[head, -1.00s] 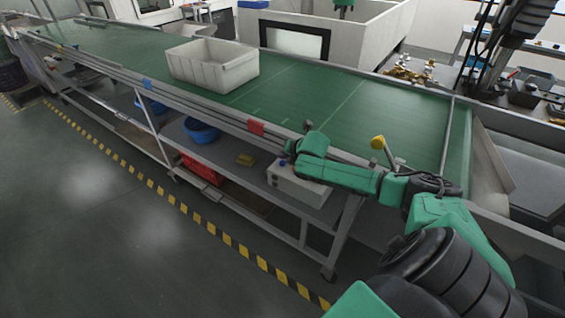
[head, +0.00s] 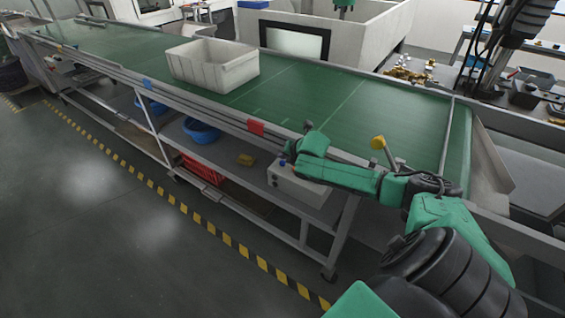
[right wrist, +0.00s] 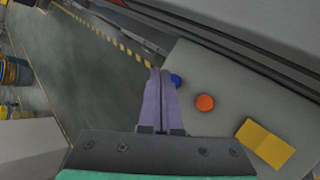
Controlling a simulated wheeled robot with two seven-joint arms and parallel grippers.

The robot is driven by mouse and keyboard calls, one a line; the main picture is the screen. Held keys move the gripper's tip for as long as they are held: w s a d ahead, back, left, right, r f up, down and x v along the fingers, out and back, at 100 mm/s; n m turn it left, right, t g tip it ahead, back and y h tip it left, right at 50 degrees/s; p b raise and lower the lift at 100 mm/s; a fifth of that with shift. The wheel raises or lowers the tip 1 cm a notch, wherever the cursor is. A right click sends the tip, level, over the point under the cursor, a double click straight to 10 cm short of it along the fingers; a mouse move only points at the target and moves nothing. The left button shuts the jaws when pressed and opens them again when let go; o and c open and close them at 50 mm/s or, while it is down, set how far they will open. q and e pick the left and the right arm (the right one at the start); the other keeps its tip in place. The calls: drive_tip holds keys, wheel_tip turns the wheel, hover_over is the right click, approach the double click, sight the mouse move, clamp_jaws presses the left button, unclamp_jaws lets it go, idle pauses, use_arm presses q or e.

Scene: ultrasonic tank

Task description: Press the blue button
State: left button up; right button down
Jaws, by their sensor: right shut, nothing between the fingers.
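The blue button (right wrist: 176,80) sits on a grey control box (right wrist: 215,70) beside an orange button (right wrist: 205,103). In the head view the blue button (head: 282,163) shows small on top of the box (head: 300,187), on the shelf under the conveyor. My right gripper (right wrist: 160,72) is shut and empty. Its fingertips appear just left of the blue button in the right wrist view and partly cover its edge. I cannot tell whether they touch it. In the head view the right gripper (head: 288,150) is small, above the box. My left gripper is not in view.
A yellow square piece (right wrist: 265,143) is on the box. The green conveyor (head: 330,100) with a white bin (head: 215,70) runs above the shelf. Blue bowls (head: 200,131) and a red crate (head: 203,170) are to the left. Open floor lies in front.

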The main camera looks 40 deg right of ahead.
drive_tip(key=shift+f, duration=0.1)
drive_tip(key=shift+f, duration=0.3)
